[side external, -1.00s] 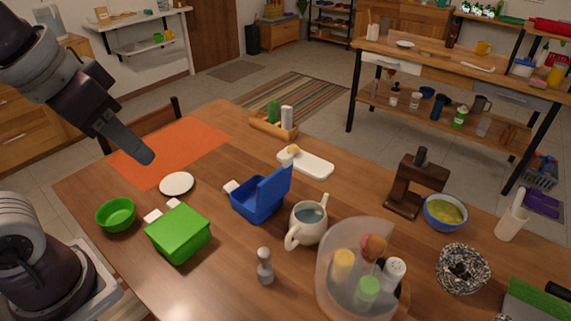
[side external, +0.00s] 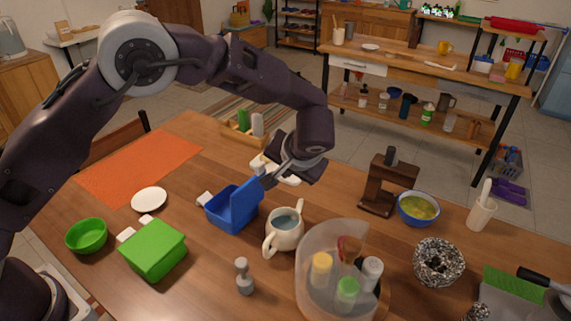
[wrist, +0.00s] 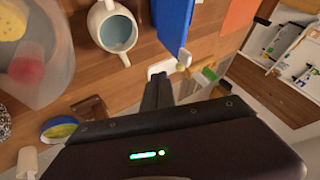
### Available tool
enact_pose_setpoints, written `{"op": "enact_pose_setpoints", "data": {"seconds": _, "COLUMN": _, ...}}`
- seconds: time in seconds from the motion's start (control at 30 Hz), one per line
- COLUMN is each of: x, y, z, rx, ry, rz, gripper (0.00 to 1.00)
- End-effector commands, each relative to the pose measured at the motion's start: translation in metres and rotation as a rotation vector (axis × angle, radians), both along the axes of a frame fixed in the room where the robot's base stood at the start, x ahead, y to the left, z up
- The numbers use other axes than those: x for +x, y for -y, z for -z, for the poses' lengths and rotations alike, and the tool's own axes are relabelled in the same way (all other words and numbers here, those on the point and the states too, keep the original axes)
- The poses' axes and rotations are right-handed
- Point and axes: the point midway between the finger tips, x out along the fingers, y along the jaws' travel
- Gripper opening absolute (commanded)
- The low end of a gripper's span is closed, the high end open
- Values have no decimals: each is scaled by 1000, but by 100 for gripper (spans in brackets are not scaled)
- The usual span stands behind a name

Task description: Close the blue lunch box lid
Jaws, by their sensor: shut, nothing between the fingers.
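The blue lunch box (side external: 228,212) stands on the wooden table with its lid (side external: 246,201) raised, hinged up on its right side. It also shows at the top of the wrist view (wrist: 173,22). My gripper (side external: 268,181) is shut and empty, on the right, outer side of the raised lid. Its fingertips are close to the lid's upper edge; I cannot tell whether they touch. In the wrist view the shut fingers (wrist: 158,84) point towards the lid.
A green box (side external: 152,250), green bowl (side external: 86,236) and white plate (side external: 149,200) are to the left. A clear spice holder (side external: 318,280) and grey shaker (side external: 243,277) stand in front.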

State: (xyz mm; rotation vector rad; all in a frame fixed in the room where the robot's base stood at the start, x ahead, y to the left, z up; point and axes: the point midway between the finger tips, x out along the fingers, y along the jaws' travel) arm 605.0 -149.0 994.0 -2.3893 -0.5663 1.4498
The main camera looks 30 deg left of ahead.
Motion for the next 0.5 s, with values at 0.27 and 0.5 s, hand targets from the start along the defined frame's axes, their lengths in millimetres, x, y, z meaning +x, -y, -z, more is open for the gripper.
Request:
{"op": "enact_pose_setpoints", "data": {"seconds": 0.27, "x": 18, "y": -36, "z": 30, "rx": -2, "ry": 0, "rz": -3, "gripper": 0}}
{"op": "enact_pose_setpoints", "data": {"seconds": 0.5, "x": 19, "y": -58, "z": 27, "rx": -1, "ry": 0, "rz": -1, "gripper": 0}}
